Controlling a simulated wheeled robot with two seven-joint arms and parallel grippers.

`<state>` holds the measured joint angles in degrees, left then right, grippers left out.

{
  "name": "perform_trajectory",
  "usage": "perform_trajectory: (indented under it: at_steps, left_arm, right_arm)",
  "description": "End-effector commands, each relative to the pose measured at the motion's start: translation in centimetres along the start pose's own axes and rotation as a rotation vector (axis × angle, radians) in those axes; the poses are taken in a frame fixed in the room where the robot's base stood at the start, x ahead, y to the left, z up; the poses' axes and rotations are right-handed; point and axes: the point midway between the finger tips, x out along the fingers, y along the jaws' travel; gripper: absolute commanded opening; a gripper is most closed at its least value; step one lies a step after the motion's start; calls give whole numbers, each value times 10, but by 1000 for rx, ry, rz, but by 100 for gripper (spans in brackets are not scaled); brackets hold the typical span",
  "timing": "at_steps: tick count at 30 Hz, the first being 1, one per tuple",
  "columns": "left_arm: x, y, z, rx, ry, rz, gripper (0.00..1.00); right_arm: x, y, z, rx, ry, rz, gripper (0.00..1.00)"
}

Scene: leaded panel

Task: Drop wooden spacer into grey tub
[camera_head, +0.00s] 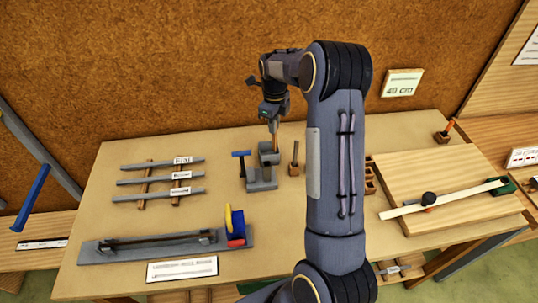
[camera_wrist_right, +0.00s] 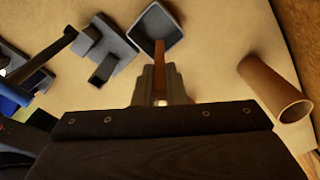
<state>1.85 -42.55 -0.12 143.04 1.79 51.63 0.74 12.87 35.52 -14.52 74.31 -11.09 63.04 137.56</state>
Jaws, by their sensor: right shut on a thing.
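The wooden spacer (camera_head: 274,134) is a thin brown stick. My right gripper (camera_head: 272,116) is shut on its upper end and holds it about upright over the grey tub (camera_head: 268,158). In the right wrist view, the spacer (camera_wrist_right: 159,62) runs from between the fingers of my right gripper (camera_wrist_right: 161,92) towards the small square grey tub (camera_wrist_right: 176,27). The spacer's far end overlaps the tub's opening there; I cannot tell whether it is below the rim. My left gripper is not in view.
A grey stand with a blue-topped hammer-like tool (camera_head: 241,154) is left of the tub. A wooden holder (camera_head: 294,168) stands close on its right. Grey bars (camera_head: 160,180) lie further left. A board (camera_head: 455,215) lies right. Free table remains in front of the tub.

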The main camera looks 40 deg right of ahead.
Motion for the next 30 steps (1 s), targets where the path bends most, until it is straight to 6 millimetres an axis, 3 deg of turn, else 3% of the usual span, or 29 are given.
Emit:
perform_trajectory:
  at_steps: [2,3,8,19,30]
  left_arm:
    - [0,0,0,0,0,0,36]
    - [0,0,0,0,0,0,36]
    - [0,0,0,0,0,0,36]
    - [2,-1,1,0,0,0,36]
    - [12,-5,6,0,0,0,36]
  right_arm:
    - [0,0,0,0,0,0,0]
    - [0,0,0,0,0,0,16]
    - [0,0,0,0,0,0,36]
    - [-8,0,1,0,-2,-2,36]
    - [-66,0,1,-1,-2,-1,36]
